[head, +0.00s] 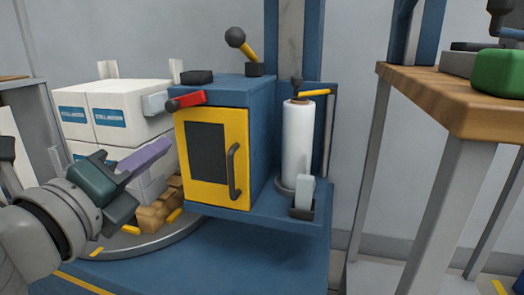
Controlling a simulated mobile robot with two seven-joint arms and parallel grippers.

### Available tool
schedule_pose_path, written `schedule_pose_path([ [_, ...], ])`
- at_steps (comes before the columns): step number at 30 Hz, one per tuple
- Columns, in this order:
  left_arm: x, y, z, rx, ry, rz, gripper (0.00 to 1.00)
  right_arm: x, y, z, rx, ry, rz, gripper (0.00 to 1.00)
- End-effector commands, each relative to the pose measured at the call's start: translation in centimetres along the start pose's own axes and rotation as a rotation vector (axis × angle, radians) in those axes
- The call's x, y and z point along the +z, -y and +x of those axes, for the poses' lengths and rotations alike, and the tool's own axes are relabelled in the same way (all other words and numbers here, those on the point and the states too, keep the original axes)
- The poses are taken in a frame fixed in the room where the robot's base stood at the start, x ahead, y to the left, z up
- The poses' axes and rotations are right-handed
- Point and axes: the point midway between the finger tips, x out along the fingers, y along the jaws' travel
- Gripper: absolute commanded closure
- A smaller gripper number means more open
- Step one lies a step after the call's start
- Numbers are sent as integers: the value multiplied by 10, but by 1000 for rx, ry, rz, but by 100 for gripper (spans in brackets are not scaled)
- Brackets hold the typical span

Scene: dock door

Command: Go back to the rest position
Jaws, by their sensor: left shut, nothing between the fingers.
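My left gripper (156,151) comes in from the left, low in the head view. Its purple fingers are shut and empty, pointing up and to the right. They show in front of the stacked white boxes (112,110), left of the blue cabinet with the yellow door (210,190). I cannot tell whether they touch the boxes. My right gripper is not in view.
The cabinet carries a red lever (186,100) and a black-knobbed lever (237,39). A white film roll (298,143) stands beside it. The boxes sit on a round turntable (135,245). A wooden-topped bench (455,95) with a green object (497,72) stands at right.

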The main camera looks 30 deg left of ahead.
Motion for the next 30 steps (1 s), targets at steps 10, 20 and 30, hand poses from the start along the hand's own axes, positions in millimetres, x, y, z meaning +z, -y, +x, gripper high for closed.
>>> schedule_pose_path([
  [10,0,0,-17,0,0,1,100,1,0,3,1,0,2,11],
  [20,0,0,-16,0,0,1,100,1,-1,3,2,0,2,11],
  [30,55,44,-20,113,73,-263,100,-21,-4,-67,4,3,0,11],
])
